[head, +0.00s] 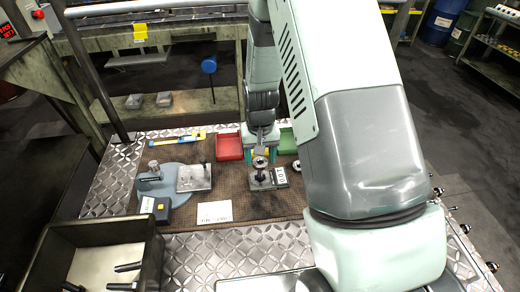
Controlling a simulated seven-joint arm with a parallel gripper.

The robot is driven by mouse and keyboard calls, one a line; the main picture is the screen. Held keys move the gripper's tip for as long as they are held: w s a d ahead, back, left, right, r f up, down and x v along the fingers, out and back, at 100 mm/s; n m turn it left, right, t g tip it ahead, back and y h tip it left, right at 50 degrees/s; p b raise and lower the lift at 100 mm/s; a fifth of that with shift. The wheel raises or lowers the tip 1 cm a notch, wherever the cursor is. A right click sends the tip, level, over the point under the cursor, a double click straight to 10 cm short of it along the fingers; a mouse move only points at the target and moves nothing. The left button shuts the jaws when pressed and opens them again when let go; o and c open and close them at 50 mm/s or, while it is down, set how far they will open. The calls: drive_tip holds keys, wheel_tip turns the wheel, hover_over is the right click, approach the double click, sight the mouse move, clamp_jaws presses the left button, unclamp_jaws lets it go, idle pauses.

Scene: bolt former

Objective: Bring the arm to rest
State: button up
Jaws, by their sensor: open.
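My arm reaches in from the right of the head view, over the bench. My gripper (261,155) is small in the picture, above the brown mat (248,204) near the middle of the bench. Its teal fingertips stand apart, and it appears empty. Just below the fingertips is a round metal piece (260,163) on a dark stand, beside a gauge with a display (281,176). The gap between the fingers and this piece is too small to judge.
A red tray (229,147) and a green tray (288,142) flank my gripper. A blue-grey round fixture (150,189) and a metal block (194,177) stand left. A white card (214,212) lies in front. A dark bin (92,234) holds bolts at lower left.

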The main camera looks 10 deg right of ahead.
drive_tip(key=shift+f, duration=0.5)
drive_tip(key=n, duration=1.5)
drive_tip(key=shift+c, duration=0.2)
